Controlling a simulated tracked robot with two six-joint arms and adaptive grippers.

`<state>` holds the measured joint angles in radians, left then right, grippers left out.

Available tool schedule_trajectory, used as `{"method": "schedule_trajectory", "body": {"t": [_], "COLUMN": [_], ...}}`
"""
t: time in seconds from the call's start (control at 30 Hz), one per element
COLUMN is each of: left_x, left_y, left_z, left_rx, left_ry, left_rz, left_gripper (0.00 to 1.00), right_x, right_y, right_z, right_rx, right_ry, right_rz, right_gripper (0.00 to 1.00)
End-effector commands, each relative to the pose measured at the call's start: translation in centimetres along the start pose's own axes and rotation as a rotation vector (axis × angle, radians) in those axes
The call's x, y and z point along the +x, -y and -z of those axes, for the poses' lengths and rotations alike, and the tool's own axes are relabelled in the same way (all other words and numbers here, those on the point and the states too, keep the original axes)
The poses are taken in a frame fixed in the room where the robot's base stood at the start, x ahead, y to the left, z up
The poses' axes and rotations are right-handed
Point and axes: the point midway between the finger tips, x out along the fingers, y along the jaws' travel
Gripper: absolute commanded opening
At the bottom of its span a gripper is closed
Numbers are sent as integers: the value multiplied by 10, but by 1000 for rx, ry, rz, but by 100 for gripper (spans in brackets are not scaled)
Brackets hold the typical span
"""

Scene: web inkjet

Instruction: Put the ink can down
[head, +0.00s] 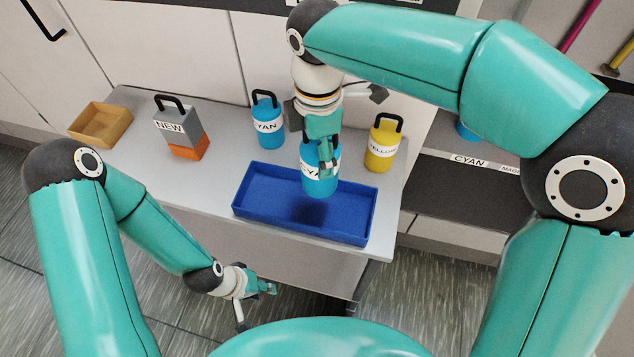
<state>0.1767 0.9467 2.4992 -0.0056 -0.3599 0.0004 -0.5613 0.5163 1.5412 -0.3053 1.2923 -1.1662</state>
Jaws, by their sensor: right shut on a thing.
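My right gripper (318,138) is shut on a cyan ink can (320,184) and holds it upright over the blue tray (258,212). A dark shadow lies on the tray floor below the can, and the can looks raised above it. The gripper hides the can's top. My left gripper (257,300) is low in front of the table, empty, with its fingers spread apart.
On the grey table (215,195) stand another cyan can (267,127), a yellow can (381,147), a grey-and-orange box labelled NEW (181,132) and an open wooden box (100,125). A dark shelf (450,185) is at the right.

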Motion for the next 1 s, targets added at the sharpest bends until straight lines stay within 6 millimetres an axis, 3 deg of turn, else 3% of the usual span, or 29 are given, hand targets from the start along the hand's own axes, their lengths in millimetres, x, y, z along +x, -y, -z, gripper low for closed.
{"method": "schedule_trajectory", "body": {"t": [0.1,0.2,0.47,0.7,1.0], "left_x": [1,2,2,2,2], "left_y": [0,1,1,1,1], "left_z": [0,0,0,0,0], "left_rx": [0,0,0,0,0], "left_ry": [0,0,-1,-1,-1], "left_rz": [0,0,0,0,0], "left_gripper": [40,40,40,40,40], "right_x": [30,46,66,97,101], "right_y": [0,0,-1,-1,-2], "right_z": [0,1,1,1,2], "right_rx": [-2,-2,-3,-3,-4], "right_ry": [1,0,0,0,-1], "right_rz": [3,1,0,1,-3], "right_gripper": [14,14,14,14,14]}}
